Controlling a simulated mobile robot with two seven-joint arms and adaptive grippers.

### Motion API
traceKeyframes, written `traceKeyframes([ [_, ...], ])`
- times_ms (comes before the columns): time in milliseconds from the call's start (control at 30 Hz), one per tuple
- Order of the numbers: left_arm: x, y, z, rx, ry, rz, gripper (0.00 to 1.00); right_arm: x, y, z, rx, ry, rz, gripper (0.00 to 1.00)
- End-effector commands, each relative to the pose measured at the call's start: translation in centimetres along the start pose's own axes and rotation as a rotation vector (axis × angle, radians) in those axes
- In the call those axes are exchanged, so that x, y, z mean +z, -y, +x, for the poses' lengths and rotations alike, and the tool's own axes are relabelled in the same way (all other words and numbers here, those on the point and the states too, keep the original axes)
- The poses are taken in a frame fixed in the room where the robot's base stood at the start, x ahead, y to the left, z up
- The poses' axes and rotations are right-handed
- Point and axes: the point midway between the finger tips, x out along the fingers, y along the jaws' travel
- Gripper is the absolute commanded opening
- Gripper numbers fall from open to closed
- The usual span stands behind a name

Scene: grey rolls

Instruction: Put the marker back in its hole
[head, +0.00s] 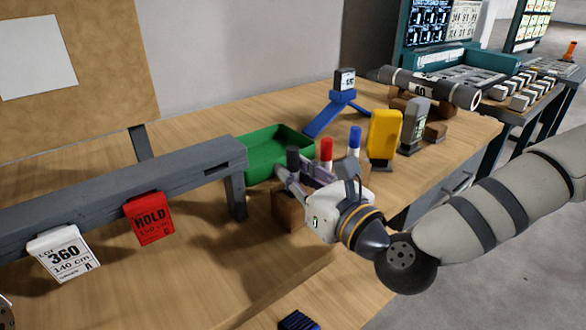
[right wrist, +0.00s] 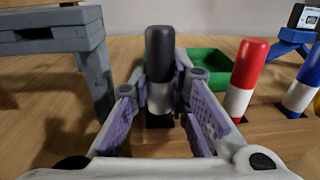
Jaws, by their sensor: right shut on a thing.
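A black-capped marker with a pale body (head: 293,157) stands upright between the fingers of my right gripper (head: 296,172), which is shut on it. In the right wrist view the marker (right wrist: 160,55) is at the centre. Its lower end is at a dark square hole (right wrist: 159,122) in the wooden block (head: 287,211); I cannot tell whether it is inside or just above. A red marker (head: 326,150) and a blue marker (head: 354,141) stand upright in the same block, to the right.
A green tray (head: 262,160) lies just behind. A grey beam on legs (head: 110,190) with a white tag (head: 63,252) and a red HOLD tag (head: 150,219) runs along the left.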

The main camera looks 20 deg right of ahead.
Motion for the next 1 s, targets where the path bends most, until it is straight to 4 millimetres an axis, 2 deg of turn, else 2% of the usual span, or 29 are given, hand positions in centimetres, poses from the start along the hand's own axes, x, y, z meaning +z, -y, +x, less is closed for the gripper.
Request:
traceKeyframes([
  [233, 0.2, 0.0, 0.6, 0.0, 0.012, 0.0, 0.75, -0.7, 0.0, 0.0, 0.0, -0.001, 0.001, 0.0],
  [267, 0.2, 0.0, 0.5, 0.0, 0.011, 0.0, 0.75, -0.7, 0.0, 0.0, 0.0, 0.0, 0.0, 0.21],
  [333, 0.1, 0.0, 0.5, 0.0, 0.01, 0.0, 0.75, -0.6, 0.0, 0.0, 0.0, 0.001, 0.0, 0.37],
  [367, 0.1, 0.0, 0.5, 0.0, 0.01, 0.0, 0.75, -0.6, 0.0, 0.0, 0.0, 0.001, 0.0, 0.4],
  [667, 0.1, 0.0, 0.5, -0.001, 0.01, 0.0, 0.75, -0.2, 0.0, 0.0, 0.0, 0.002, 0.001, 0.4],
  [767, 0.1, 0.0, 0.4, -0.001, 0.01, 0.0, 0.75, 1.5, 0.0, 0.0, 0.0, 0.007, 0.001, 0.4],
  [1000, 0.1, 0.0, 0.4, 0.0, 0.01, 0.0, 0.75, 7.3, 0.0, -0.1, 0.001, 0.007, 0.001, 0.4],
])
